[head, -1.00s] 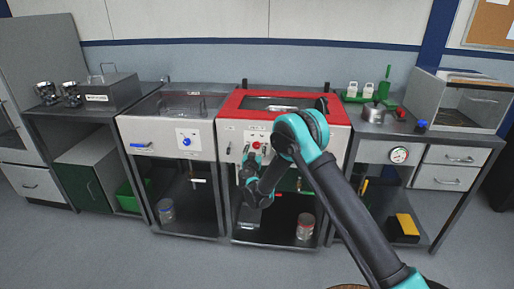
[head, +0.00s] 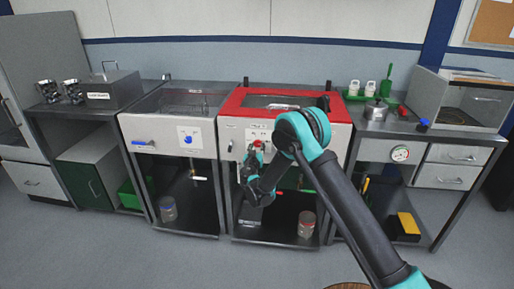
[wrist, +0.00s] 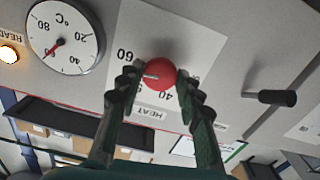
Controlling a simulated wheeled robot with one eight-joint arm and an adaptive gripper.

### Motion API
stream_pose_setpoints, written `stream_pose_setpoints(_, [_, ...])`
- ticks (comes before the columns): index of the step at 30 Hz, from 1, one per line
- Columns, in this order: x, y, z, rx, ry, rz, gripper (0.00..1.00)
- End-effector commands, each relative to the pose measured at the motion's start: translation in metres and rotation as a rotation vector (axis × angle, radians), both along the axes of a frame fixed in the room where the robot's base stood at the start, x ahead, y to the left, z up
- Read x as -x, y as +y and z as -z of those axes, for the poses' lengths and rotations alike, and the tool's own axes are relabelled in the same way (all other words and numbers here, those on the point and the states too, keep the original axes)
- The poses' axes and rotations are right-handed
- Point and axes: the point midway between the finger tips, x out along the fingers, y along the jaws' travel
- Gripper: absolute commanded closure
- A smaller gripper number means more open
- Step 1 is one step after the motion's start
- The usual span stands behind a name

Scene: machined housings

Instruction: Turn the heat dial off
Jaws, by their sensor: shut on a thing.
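The heat dial is a round red knob (wrist: 161,73) with a pale pointer mark. It sits on a white plate labelled HEAT, with 60 and 40 printed around it, upside down in the wrist view. The pointer lies toward the left in that view. My gripper (wrist: 158,82) has one finger on each side of the knob and is shut on it. In the head view my gripper (head: 256,151) is at the front panel of the red-topped unit (head: 230,135), and it hides most of the dial there.
A temperature gauge (wrist: 62,38) with a red needle and a lit amber lamp (wrist: 9,54) are beside the dial. A black lever handle (wrist: 277,97) sticks out on the other side. A blue-knobbed unit (head: 165,132) stands left of the red-topped one.

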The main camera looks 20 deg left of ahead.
Motion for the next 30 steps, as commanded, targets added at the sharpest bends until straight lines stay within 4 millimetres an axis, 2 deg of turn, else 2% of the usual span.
stream_pose_setpoints(30, [0.0012,0.0003,0.0005,0.914,-0.219,-0.001,0.93])
